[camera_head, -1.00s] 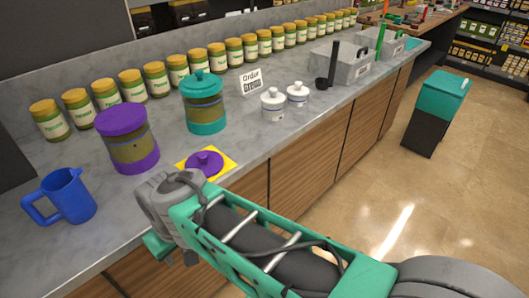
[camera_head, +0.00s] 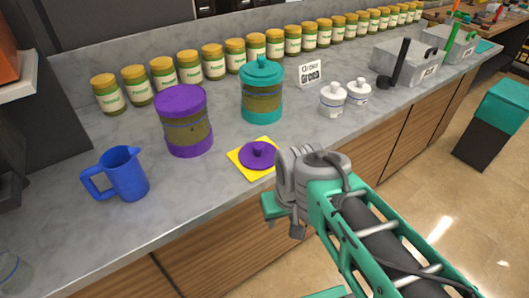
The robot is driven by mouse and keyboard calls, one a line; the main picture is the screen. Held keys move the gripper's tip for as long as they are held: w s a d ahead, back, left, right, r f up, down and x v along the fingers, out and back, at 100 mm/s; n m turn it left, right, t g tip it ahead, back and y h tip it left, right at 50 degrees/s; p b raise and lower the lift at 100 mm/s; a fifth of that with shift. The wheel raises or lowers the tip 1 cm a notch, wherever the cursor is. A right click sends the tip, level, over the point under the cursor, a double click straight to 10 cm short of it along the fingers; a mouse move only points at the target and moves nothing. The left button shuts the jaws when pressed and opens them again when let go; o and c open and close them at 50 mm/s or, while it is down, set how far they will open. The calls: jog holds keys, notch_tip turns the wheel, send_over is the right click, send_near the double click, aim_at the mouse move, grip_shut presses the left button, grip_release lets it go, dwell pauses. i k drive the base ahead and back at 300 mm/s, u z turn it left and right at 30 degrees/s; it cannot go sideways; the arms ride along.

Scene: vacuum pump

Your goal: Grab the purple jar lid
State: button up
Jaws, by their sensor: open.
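The purple jar lid (camera_head: 258,155) lies on a yellow square mat (camera_head: 236,158) near the counter's front edge, with its small knob upward. The purple jar (camera_head: 185,124) stands open-topped behind it to the left. My gripper (camera_head: 272,207) is at the end of my green and grey arm, in front of the counter edge and just right of and nearer than the lid. It is open and apart from the lid. Its fingers are mostly hidden behind the wrist.
A blue jug (camera_head: 127,176) stands at left, a teal lidded jar (camera_head: 262,95) behind the lid. Two white pots (camera_head: 333,98) and an order sign (camera_head: 311,72) are to the right. Several yellow-lidded jars (camera_head: 188,65) line the wall. The counter between jug and mat is clear.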

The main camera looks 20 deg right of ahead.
aim_at(253, 155)
jog(key=z, duration=0.1)
jog(key=k, duration=1.05)
jog(key=u, duration=1.15)
jog(key=i, duration=1.05)
jog(key=u, duration=0.05)
